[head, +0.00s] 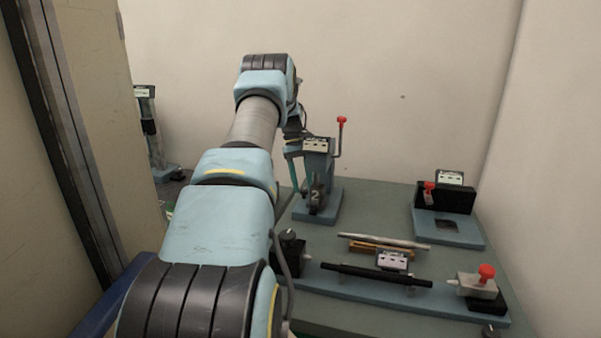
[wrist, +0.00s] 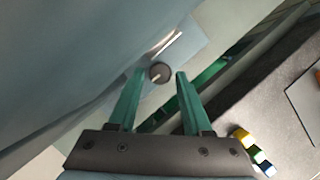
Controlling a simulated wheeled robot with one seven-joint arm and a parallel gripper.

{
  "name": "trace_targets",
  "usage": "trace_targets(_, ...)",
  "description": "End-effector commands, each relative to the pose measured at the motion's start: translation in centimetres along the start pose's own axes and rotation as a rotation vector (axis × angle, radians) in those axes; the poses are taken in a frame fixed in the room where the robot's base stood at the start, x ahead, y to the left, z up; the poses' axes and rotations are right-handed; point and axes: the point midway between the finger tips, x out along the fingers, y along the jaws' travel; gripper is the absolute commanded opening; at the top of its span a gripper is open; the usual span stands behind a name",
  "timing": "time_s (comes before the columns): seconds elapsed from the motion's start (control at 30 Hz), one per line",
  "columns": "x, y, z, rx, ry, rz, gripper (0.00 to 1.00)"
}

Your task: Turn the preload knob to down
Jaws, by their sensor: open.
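A round dark knob (wrist: 160,73) shows in the wrist view on a pale blue-grey surface, with a pale strip just beyond it. It lies in line with the gap between the fingertips of my gripper (wrist: 161,74). My gripper is open, with a green finger on each side of the knob; I see no contact, and cannot tell the depth between them. In the head view my arm reaches to a blue-grey fixture (head: 318,147) with a label, a dial marked 2 and a red-tipped lever. The knob's markings are too small to read, so I cannot confirm its name or setting.
A long blue fixture with a black bar (head: 375,275) and a red-knobbed block (head: 476,285) lies at the front of the grey-green table (head: 385,215). Another fixture (head: 445,200) stands back right. Coloured blocks (wrist: 254,150) show lower right in the wrist view.

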Motion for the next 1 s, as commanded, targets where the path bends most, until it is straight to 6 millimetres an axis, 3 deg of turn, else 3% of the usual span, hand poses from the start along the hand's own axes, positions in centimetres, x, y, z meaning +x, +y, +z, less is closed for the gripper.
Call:
trace_targets(0.5,-8.6,0.0,-0.1,0.000,0.002,0.002,0.49)
trace_targets(0.7,-9.9,0.0,0.0,0.000,0.001,0.001,0.49)
trace_targets(1.0,-10.2,0.0,0.0,0.000,0.000,0.000,0.49)
